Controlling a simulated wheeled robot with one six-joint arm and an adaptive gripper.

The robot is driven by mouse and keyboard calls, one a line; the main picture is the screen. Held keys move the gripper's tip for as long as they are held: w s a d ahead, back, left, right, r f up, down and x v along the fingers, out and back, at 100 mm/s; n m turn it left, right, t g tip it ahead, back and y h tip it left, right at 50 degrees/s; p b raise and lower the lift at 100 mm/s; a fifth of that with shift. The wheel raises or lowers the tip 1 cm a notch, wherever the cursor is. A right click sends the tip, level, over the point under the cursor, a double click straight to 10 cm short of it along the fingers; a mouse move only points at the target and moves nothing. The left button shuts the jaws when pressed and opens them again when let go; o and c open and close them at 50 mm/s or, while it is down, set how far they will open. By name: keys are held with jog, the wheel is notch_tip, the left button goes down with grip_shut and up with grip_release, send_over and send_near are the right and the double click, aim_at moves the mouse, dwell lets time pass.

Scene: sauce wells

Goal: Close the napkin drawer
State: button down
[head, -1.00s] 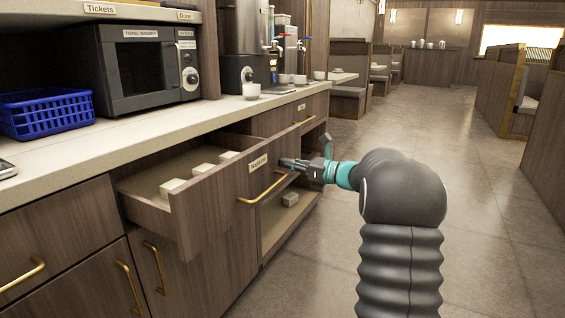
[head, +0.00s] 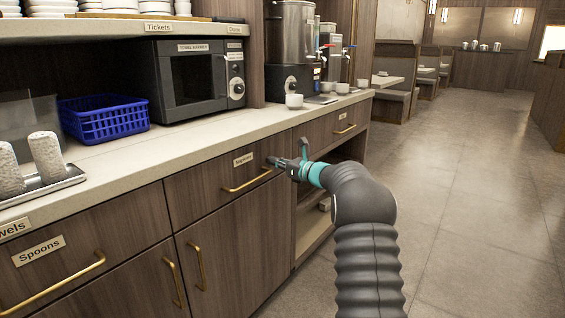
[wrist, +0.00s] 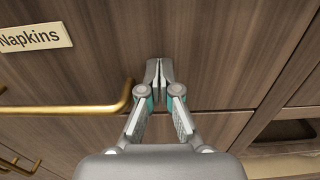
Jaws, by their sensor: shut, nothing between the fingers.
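The napkin drawer (head: 210,190) is flush with the cabinet face in the head view, with its label and brass handle (head: 247,181) on the front. In the wrist view the "Napkins" label (wrist: 36,38) is at the upper left and the brass handle (wrist: 75,109) at the left. My gripper (head: 272,161) is at the right part of the drawer front, right of the label. In the wrist view my gripper (wrist: 159,62) is shut and empty, its fingertips at the wood front, to the right of the handle. The drawer's inside is hidden.
The counter (head: 190,140) above holds a blue basket (head: 104,118), a towel warmer (head: 190,75) and a white cup (head: 294,101). A Spoons drawer (head: 70,255) is at the left. An open shelf bay (head: 312,232) lies below right. The floor at right is clear.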

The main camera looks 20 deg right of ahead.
jog(key=shift+w+a+r, duration=0.1)
jog(key=shift+w+a, duration=0.1)
dwell(0.4)
